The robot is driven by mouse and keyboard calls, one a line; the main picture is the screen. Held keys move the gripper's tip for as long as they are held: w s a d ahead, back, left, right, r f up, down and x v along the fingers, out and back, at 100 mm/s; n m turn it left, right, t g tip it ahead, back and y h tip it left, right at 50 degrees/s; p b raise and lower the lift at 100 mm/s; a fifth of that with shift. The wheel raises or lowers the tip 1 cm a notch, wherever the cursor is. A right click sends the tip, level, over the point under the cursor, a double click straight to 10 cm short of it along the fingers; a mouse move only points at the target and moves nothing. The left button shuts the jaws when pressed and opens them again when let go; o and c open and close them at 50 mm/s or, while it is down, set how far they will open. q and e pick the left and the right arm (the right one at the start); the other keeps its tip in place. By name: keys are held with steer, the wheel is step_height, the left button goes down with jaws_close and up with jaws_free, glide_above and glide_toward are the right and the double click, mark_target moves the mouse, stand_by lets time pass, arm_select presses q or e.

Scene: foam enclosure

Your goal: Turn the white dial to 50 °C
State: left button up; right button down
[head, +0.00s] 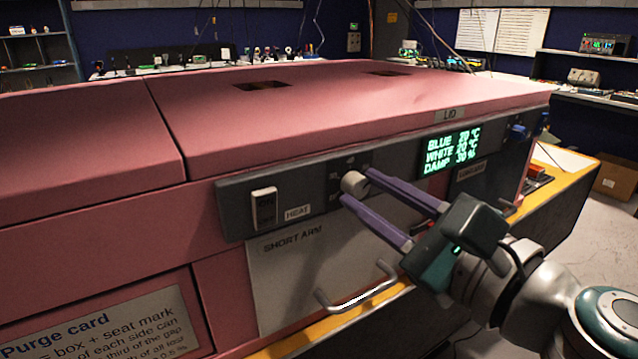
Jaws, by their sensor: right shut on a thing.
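The white dial (353,182) is a small pale knob on the dark control strip (234,208) along the front of the pink foam enclosure (300,117). My right gripper (358,188) reaches in from the right with its two purple fingers on either side of the dial, shut on it. The fingers hide part of the dial and its scale, so its pointer cannot be made out. The green display (450,150) right of the dial has lines for BLUE, WHITE and DAMP. The WHITE figure is too blurred to read surely. My left gripper is not in view.
A HEAT switch (264,207) sits left of the dial. A metal handle (357,298) sticks out below, on the panel marked SHORT ARM (290,270), close under my right gripper. A blue knob (518,131) is at the strip's right end. Floor shows at the right.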

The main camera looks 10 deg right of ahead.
stand_by(0.3)
steer(key=c, duration=0.6)
jaws_free()
steer(key=shift+s, duration=0.1)
steer(key=b+v, duration=0.2)
steer(key=v, duration=0.7)
steer(key=shift+s+d, duration=0.15)
steer(key=shift+s, duration=0.15)
